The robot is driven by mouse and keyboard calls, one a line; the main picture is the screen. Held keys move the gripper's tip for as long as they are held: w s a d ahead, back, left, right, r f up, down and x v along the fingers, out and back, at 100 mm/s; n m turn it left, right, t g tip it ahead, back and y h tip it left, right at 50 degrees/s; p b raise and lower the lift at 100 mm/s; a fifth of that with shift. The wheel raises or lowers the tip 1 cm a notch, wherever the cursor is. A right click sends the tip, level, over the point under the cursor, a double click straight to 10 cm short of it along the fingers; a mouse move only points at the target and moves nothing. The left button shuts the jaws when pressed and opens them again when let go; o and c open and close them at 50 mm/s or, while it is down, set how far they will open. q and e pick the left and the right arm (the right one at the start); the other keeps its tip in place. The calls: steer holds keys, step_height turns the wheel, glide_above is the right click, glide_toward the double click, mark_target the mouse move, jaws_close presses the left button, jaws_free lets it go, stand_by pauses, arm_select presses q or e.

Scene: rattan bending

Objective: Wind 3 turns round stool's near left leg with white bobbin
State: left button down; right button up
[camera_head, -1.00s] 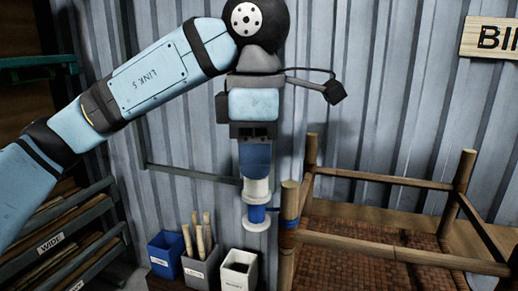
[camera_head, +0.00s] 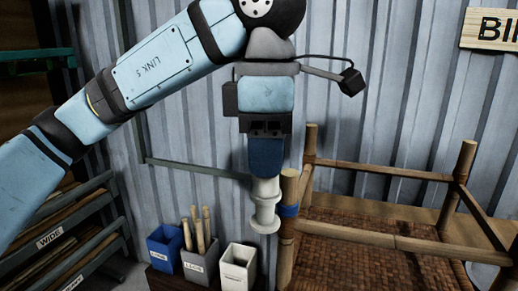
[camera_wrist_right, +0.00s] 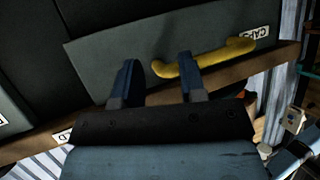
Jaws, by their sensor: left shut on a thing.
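The white bobbin (camera_head: 265,205) is held upright, flanges showing, below my left gripper (camera_head: 265,170), which is shut on its top end. The bobbin is just left of the stool's near left leg (camera_head: 287,240) in the picture; I cannot tell whether they touch. A blue band (camera_head: 289,210) sits around the leg near its top. No strand between bobbin and leg can be made out. The stool has a woven brown seat (camera_head: 380,242) inside a bamboo-like frame. My right gripper (camera_wrist_right: 158,82) shows in the right wrist view with its fingers apart and nothing seen between them.
A blue bin (camera_head: 163,247), a grey bin with sticks (camera_head: 199,265) and a white bin (camera_head: 238,268) stand left of the stool. A corrugated wall is behind. In the right wrist view a yellow handle (camera_wrist_right: 205,58) on a dark panel lies beyond the fingers.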

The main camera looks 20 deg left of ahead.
steer(key=shift+a+f, duration=0.1)
steer(key=shift+f, duration=0.05)
arm_select(q)
steer(key=shift+r, duration=0.2)
step_height(320, 180, up, 3)
steer(key=shift+f+p, duration=0.2)
steer(key=shift+p, duration=1.05)
step_height(320, 180, up, 7)
steer(key=p, duration=0.5)
steer(key=shift+w+f, duration=0.1)
steer(key=shift+f, duration=0.05)
steer(key=shift+r+p, duration=0.5)
steer(key=shift+r, duration=0.1)
arm_select(e)
steer(key=shift+r+g+h, duration=0.25)
steer(key=shift+g+h, duration=0.05)
steer(key=shift+g, duration=0.4)
